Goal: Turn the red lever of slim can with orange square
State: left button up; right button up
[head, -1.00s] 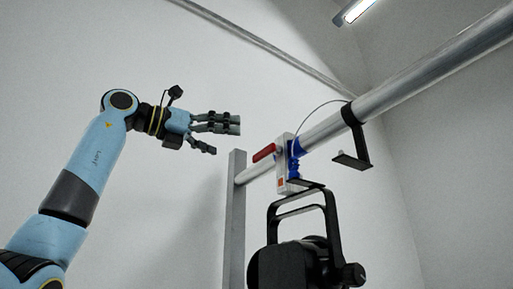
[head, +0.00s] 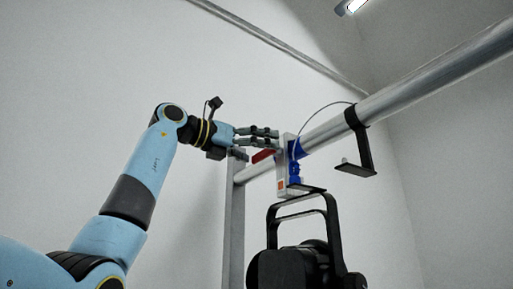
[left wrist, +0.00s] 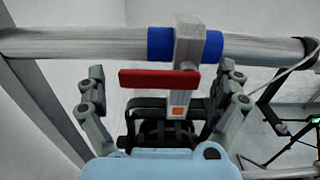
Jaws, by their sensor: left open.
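The red lever (left wrist: 158,79) lies level across the front of a grey clamp in the left wrist view. An orange square (left wrist: 177,111) marks the clamp's lower part, and it also shows in the head view (head: 281,185). The slim black can (head: 296,268) hangs below the clamp. My left gripper (head: 276,140) is open, with its fingers at the red lever (head: 263,155) in the head view. In the left wrist view its fingers (left wrist: 164,80) stand on either side of the lever, apart from its ends. My right gripper is not in view.
A grey pipe (head: 424,83) carries the clamp, with blue sleeves (left wrist: 161,45) beside it. A grey upright post (head: 235,222) stands left of the can. A black bracket (head: 361,140) hangs from the pipe on the right. A thin cable loops above the clamp.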

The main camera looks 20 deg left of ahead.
pick_arm(q)
jog(key=shift+c, duration=0.3)
jog(key=c, duration=1.5)
jog(key=shift+c, duration=0.2)
